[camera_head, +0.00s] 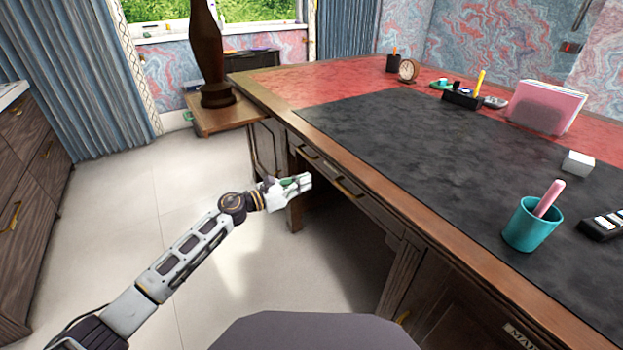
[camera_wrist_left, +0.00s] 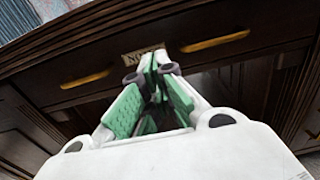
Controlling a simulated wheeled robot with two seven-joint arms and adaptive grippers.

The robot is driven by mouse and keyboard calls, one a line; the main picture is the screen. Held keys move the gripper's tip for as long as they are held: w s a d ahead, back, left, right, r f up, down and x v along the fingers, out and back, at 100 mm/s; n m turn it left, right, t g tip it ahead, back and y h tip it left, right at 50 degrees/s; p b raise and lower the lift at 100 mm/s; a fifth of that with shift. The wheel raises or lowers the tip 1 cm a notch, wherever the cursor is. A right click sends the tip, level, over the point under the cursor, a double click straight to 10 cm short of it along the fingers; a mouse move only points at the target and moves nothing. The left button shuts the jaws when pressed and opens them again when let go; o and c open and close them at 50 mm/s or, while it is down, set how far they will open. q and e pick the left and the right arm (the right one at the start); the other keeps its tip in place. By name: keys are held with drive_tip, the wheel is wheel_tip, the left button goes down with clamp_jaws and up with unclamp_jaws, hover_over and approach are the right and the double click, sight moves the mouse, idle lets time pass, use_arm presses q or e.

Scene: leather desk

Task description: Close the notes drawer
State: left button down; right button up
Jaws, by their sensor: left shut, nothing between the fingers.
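The notes drawer (camera_wrist_left: 115,72) is a dark wooden front under the desk's edge, with two brass handles and a label (camera_wrist_left: 141,56) reading "NOT", the rest covered by my fingers. In the head view the drawer (camera_head: 374,207) shows in the desk's long side, its front close under the top. I see no clear gap around it, but cannot tell whether it is fully flush. My left gripper (camera_head: 305,181) is shut and empty, its fingertips at the drawer front near the label, between the handles. The left wrist view shows its green-padded fingers (camera_wrist_left: 153,65) together; contact is unclear. My right gripper is out of view.
The desk top (camera_head: 420,140) carries a teal cup (camera_head: 530,228) and a pink file holder (camera_head: 547,106). A side table (camera_head: 215,120) with a dark statue stands beyond. A wooden cabinet (camera_head: 35,190) is at left. The floor (camera_head: 130,210) between is clear.

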use_arm(q)
drive_tip(key=shift+p+v, duration=0.3)
drive_tip(key=shift+v, duration=1.55)
